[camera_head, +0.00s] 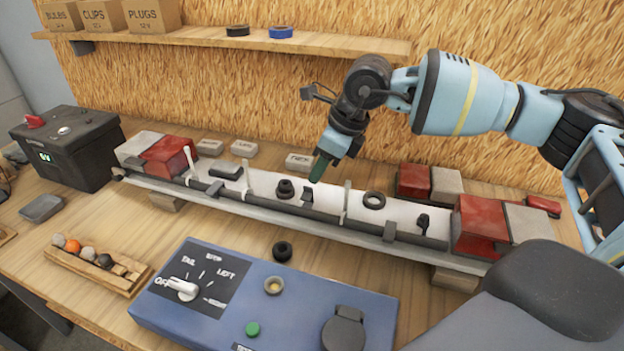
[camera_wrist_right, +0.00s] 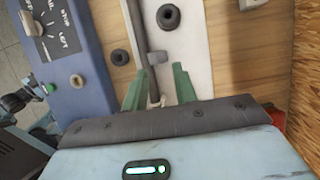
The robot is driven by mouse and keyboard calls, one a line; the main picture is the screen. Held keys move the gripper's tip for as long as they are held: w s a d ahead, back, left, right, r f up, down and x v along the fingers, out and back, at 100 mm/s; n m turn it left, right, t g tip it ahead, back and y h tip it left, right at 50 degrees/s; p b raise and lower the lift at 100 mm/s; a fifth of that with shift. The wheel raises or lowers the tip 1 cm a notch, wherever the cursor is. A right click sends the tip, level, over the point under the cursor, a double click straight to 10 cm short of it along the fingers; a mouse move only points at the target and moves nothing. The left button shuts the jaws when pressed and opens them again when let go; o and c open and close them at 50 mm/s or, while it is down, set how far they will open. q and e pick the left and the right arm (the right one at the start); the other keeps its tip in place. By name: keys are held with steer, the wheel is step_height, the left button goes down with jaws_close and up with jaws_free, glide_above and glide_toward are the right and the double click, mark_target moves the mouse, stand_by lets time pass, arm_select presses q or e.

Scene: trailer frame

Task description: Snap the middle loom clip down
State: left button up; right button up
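The middle loom clip (camera_head: 308,194) is a small dark piece at the black loom (camera_head: 325,215) along the trailer frame's front rail; its tab seems to stand up. In the right wrist view the clip (camera_wrist_right: 158,57) looks grey and sits just past my fingertips, roughly between them. My right gripper (camera_head: 320,168) hangs above the clip, pointing down, apart from it in the head view. Its green fingers (camera_wrist_right: 158,78) are spread with nothing held between them. My left gripper is out of view.
White ties (camera_head: 346,200) stick up from the rail near the clip. A black grommet (camera_head: 285,188) and a black ring (camera_head: 374,200) sit on the white panel. Red lamps (camera_head: 480,226) stand at the frame's ends. A blue switch box (camera_head: 230,300) is in front.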

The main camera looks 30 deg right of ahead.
mark_target(307, 199)
steer(key=shift+x, duration=2.35)
jaws_close()
